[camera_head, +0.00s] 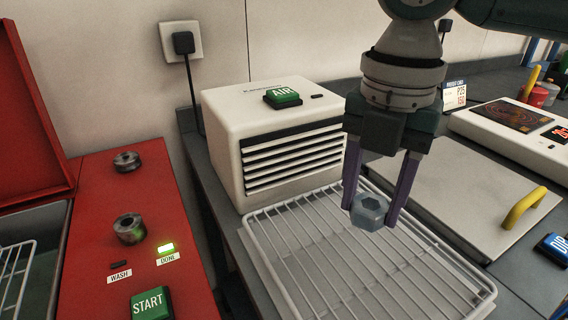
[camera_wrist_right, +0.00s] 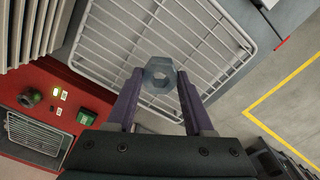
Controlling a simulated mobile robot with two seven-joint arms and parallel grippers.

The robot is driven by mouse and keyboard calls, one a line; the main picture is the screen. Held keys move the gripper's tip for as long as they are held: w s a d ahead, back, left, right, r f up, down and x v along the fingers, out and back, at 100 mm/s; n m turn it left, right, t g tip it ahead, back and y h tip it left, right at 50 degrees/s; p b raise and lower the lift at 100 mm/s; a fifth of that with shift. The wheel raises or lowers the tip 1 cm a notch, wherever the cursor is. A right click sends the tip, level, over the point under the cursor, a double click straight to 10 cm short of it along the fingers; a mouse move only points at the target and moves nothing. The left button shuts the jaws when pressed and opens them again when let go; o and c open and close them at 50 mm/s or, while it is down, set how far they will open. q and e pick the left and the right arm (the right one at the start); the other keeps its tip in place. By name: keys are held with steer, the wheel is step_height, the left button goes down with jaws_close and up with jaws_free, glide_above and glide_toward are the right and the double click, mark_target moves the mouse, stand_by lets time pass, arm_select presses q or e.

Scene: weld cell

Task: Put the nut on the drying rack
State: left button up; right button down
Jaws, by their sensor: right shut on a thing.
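The nut (camera_head: 369,210) is a blue-grey hexagonal ring with a hole through its middle. My right gripper (camera_head: 371,214) is shut on it, one purple finger on each side. The nut is in front of the white wire drying rack (camera_head: 262,236) in the head view, seemingly held above it. In the right wrist view the nut (camera_wrist_right: 158,76) sits between the fingertips with the rack's wires (camera_wrist_right: 112,50) behind it. The exact gap between nut and rack is hard to tell. My left gripper is not in view.
A white air dryer (camera_head: 240,125) with a green AIR button (camera_head: 283,97) stands behind the rack. A red washer (camera_head: 90,240) with a green START button (camera_head: 150,304) is at left. A flat plate with a yellow handle (camera_head: 523,207) lies right. The rack's visible wires are bare.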

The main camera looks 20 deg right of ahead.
mark_target(359, 250)
steer(key=shift+f+b, duration=0.3)
steer(key=shift+f, duration=2.65)
steer(key=shift+f, duration=0.15)
steer(key=shift+c, duration=1.4)
jaws_free()
